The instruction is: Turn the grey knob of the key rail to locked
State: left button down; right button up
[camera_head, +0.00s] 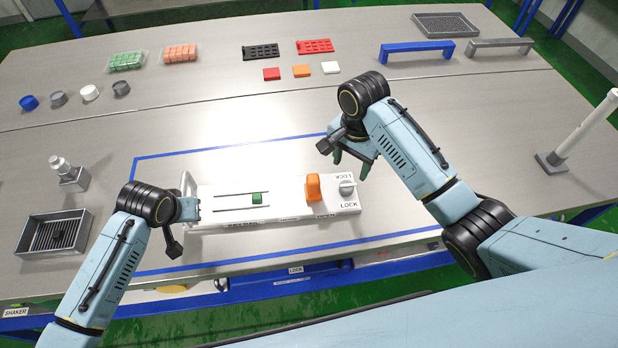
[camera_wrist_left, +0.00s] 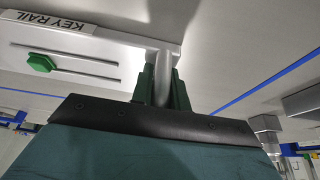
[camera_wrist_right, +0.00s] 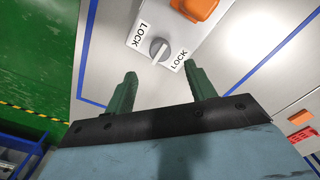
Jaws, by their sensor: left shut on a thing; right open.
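The key rail (camera_head: 285,212) is a long white box lying inside the blue outline. Its grey knob (camera_head: 346,188) is at the right end, between two LOCK labels; it also shows in the right wrist view (camera_wrist_right: 159,50). Its pale ridge points across the line between the labels. An orange block-shaped part (camera_head: 312,187) stands beside the knob, and a green slider (camera_head: 257,198) sits by the slots. My left gripper (camera_wrist_left: 163,85) is shut on the silver handle (camera_wrist_left: 165,60) at the rail's left end. My right gripper (camera_head: 350,165) is open and empty, above and just behind the knob.
A white post (camera_head: 585,130) stands at far right. Caps, coloured blocks, racks and two bridge-shaped handles (camera_head: 417,50) line the back. The table behind the rail is clear.

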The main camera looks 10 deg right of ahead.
aim_at(347, 185)
notch_tip(347, 185, down, 8)
jog(key=shift+r, duration=0.1)
jog(key=shift+c, duration=0.3)
jog(key=c, duration=0.9)
